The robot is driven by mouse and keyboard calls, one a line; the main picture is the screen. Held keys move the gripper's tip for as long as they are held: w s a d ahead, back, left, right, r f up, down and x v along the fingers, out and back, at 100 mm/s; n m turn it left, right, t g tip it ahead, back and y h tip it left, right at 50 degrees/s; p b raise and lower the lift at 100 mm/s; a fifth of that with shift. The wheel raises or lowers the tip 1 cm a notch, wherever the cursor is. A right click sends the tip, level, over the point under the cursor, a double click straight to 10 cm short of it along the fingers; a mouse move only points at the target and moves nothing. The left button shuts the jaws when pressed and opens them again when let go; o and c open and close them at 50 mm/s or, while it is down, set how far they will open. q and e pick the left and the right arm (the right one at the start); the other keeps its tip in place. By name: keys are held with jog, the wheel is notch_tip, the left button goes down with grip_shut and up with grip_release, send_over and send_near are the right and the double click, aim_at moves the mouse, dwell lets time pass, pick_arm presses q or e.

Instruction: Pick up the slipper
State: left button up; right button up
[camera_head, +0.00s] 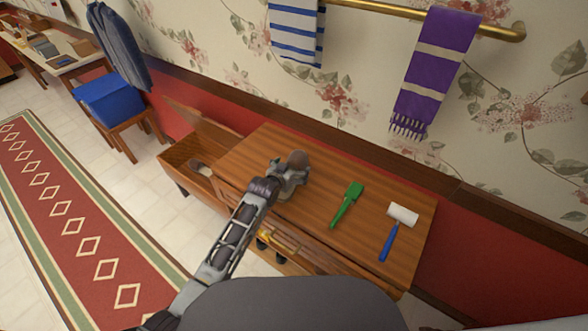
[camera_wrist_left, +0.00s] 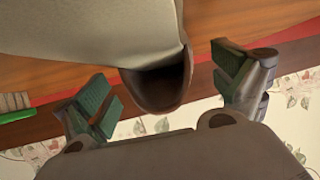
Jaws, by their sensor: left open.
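The slipper (camera_head: 297,158) is on the wooden cabinet top, mostly hidden behind my left gripper in the head view. In the left wrist view the slipper (camera_wrist_left: 160,95) is large and close, grey-beige with a dark brown rounded end. My left gripper (camera_head: 287,178) is open, low over the cabinet top at the slipper. In the left wrist view its green-padded fingers stand on either side of the slipper's brown end, with gaps showing. My right gripper is not in view.
A green brush (camera_head: 346,204) and a blue-handled white roller (camera_head: 402,215) lie on the cabinet top (camera_head: 330,172), right of the gripper. An open side compartment (camera_head: 180,155) holds a small brown-and-white item (camera_head: 200,168). Towels hang from a brass rail (camera_head: 420,12) above.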

pick_arm(q)
jog(key=shift+c, duration=0.2)
dwell(0.3)
jog(key=c, duration=1.2)
